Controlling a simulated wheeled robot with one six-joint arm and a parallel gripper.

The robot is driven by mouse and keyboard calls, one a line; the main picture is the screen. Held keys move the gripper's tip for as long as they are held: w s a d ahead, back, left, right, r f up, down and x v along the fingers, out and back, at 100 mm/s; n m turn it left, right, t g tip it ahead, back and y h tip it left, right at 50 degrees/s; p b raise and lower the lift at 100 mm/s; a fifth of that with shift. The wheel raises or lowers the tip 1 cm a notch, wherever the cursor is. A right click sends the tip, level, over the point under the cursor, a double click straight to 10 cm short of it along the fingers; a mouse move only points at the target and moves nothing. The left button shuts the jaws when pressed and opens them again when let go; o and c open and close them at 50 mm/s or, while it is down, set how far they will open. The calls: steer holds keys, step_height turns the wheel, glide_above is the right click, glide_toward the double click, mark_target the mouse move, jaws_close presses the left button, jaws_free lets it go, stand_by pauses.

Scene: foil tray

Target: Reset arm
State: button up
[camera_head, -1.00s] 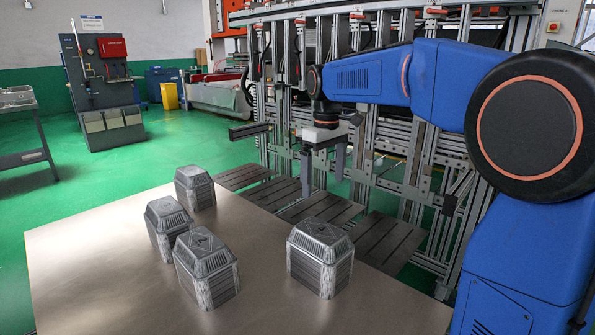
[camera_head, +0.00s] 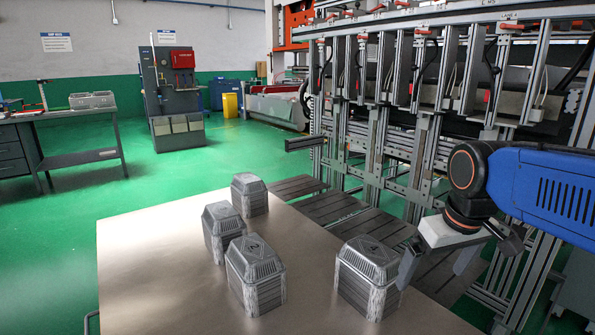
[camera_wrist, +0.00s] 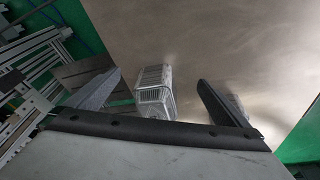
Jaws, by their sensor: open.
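My gripper (camera_head: 436,270) is at the right of the head view, open and empty, with its fingers pointing down. Its left finger overlaps the right edge of the nearest-right stack of foil trays (camera_head: 368,275) in the picture. In the wrist view my gripper's fingers (camera_wrist: 159,78) are wide apart. A foil tray stack (camera_wrist: 155,90) shows beyond and between them, apparently apart from them. Another stack (camera_wrist: 236,104) is partly hidden behind the right finger. Further foil tray stacks stand upright at the table's middle (camera_head: 255,275), left (camera_head: 222,230) and back (camera_head: 249,195).
The stacks stand on a bare metal table (camera_head: 150,270), whose left and front are clear. Slatted plates (camera_head: 330,205) and a tall metal frame machine (camera_head: 425,150) lie behind and right, close to my arm. A grey side bench (camera_head: 80,160) stands far left on green floor.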

steer(key=s+d+f+m+t, duration=0.1)
steer(key=s+f+m, duration=0.1)
steer(key=s+f, duration=0.6)
steer(key=shift+s+d+f+t, duration=0.25)
steer(key=shift+s+f+t, duration=0.15)
steer(key=shift+s, duration=0.85)
steer(key=shift+r, duration=0.1)
